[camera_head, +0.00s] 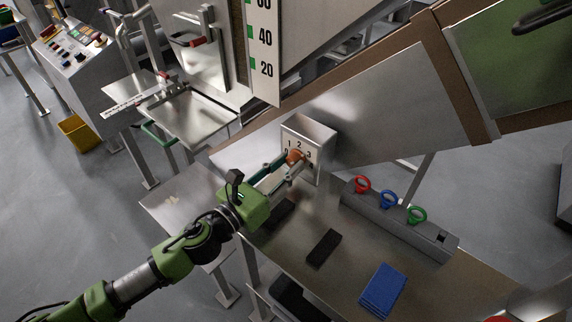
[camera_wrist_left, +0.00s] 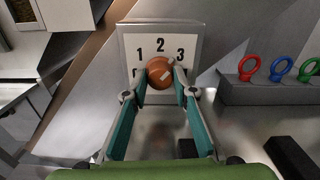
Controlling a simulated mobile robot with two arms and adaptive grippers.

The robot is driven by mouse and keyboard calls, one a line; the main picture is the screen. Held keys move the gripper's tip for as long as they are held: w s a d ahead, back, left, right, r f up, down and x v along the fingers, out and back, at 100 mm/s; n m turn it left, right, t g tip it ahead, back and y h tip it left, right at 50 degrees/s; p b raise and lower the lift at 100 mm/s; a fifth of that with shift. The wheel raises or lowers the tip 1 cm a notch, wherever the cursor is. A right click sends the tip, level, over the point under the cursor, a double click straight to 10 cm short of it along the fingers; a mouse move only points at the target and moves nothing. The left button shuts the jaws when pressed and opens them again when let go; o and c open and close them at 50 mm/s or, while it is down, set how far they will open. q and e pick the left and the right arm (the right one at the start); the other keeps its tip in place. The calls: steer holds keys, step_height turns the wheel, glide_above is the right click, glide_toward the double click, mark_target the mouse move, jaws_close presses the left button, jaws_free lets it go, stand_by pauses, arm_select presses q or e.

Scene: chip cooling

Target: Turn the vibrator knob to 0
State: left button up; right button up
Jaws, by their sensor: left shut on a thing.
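The vibrator knob (camera_head: 294,157) is a round orange-brown dial on a grey metal box (camera_head: 313,132) with a white face marked 1, 2, 3. In the left wrist view the knob (camera_wrist_left: 157,68) sits below the 2, with a pale pointer mark towards its upper right, on the side of the 3. The 0 is mostly hidden behind a finger. My left gripper (camera_head: 298,164) is shut on the knob, one finger at each side. The fingertips also show in the left wrist view (camera_wrist_left: 160,82). My right gripper is not in view.
A grey rail with red (camera_head: 362,184), blue (camera_head: 389,199) and green (camera_head: 417,215) rings stands right of the box. A blue block (camera_head: 382,290) and a black block (camera_head: 324,247) lie on the metal table. A scale panel (camera_head: 263,50) hangs above.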

arm_select(q)
steer(key=n+p, duration=0.1)
steer(key=n, duration=0.3)
steer(key=shift+n, duration=0.4)
stand_by(0.4)
steer(key=o, duration=1.1)
steer(key=shift+w+f, duration=0.1)
steer(key=shift+v, duration=6)
steer(key=shift+d, duration=0.1)
